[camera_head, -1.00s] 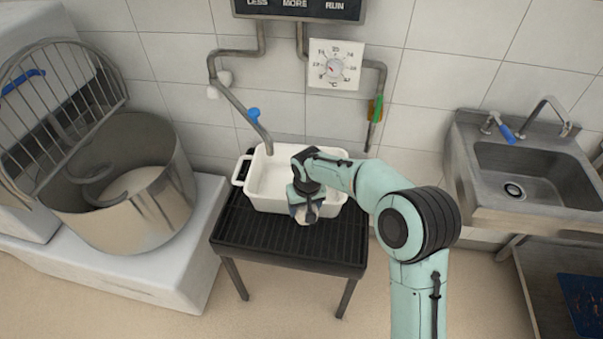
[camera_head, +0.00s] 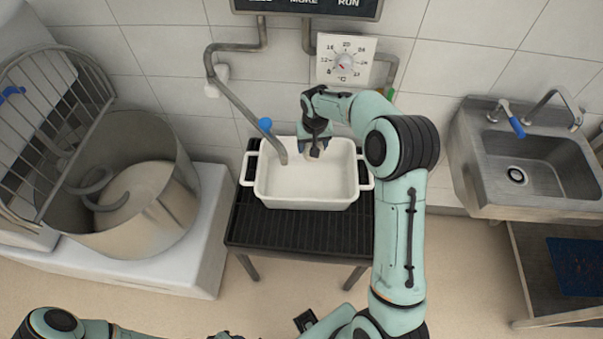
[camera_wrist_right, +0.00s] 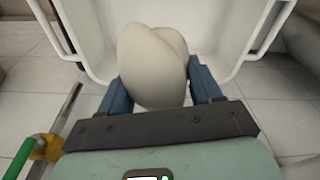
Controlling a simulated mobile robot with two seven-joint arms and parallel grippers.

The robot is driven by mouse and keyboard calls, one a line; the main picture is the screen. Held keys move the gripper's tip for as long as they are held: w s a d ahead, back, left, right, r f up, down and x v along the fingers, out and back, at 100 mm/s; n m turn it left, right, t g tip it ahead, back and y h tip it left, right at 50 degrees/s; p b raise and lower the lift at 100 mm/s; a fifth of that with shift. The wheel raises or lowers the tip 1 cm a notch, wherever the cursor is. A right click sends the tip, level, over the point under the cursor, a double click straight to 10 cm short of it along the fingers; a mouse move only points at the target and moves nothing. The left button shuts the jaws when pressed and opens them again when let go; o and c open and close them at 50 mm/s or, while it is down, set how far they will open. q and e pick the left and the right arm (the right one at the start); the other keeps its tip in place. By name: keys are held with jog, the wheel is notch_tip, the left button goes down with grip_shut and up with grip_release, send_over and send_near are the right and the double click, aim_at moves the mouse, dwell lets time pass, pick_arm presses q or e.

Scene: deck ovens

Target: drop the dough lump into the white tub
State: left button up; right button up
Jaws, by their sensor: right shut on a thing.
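The white tub (camera_head: 308,203) stands on the black slatted table, its inside empty where I can see it. My right gripper (camera_head: 314,150) is at the tub's back edge in the head view, on the wall side. It is shut on the pale dough lump (camera_wrist_right: 153,65), whose rounded, creased shape shows between the blue fingers in the right wrist view. Behind the lump there is the tub's white inside (camera_wrist_right: 95,35). In the head view the gripper mostly hides the lump. Of my left arm, parts show along the bottom edge; its fingers are not clear.
A grey pipe with a blue knob (camera_head: 265,124) reaches down to the tub's left back. A dial (camera_head: 345,60) hangs on the wall behind. The steel mixer bowl (camera_head: 135,215) is to the left, the sink (camera_head: 540,165) to the right. The table's front (camera_head: 290,230) is bare.

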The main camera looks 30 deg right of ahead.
jog(key=shift+s+f, duration=0.2)
jog(key=shift+f, duration=0.25)
jog(key=shift+f+b, duration=1.35)
jog(key=shift+f, duration=0.9)
pick_arm(q)
jog(key=s+f, duration=0.2)
jog(key=f, duration=0.1)
jog(key=shift+f, duration=0.2)
pick_arm(e)
jog(key=o, duration=1.4)
jog(key=r, duration=0.4)
jog(key=s+r, duration=0.1)
jog(key=r, duration=0.4)
jog(key=s+a+r, duration=0.1)
jog(key=r, duration=0.3)
jog(key=shift+r+p, duration=0.15)
jog(key=shift+p, duration=0.2)
pick_arm(q)
jog(key=shift+w+r, duration=0.15)
jog(key=shift+r, duration=0.2)
